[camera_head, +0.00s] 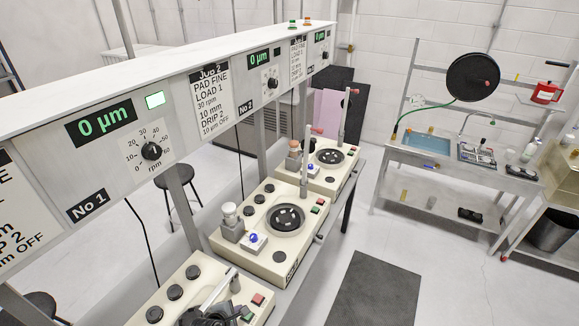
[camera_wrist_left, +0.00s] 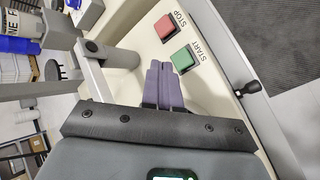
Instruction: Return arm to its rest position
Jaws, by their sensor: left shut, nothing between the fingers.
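My left gripper (camera_head: 215,314) is at the bottom edge of the head view, dark and partly cut off, over the nearest machine (camera_head: 190,285). In the left wrist view its two purple-grey fingers (camera_wrist_left: 164,68) are closed together with nothing between them. Their tips are close to the green START button (camera_wrist_left: 182,60) and the red STOP button (camera_wrist_left: 166,28) on the cream panel. I cannot tell whether they touch the panel. My right gripper is not in view.
A grey metal arm (camera_wrist_left: 110,55) of the machine stands beside the fingers. More machines (camera_head: 250,240) line the bench beyond. A long overhead panel (camera_head: 130,130) with displays runs along the left. Open floor with a dark mat (camera_head: 372,292) lies to the right.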

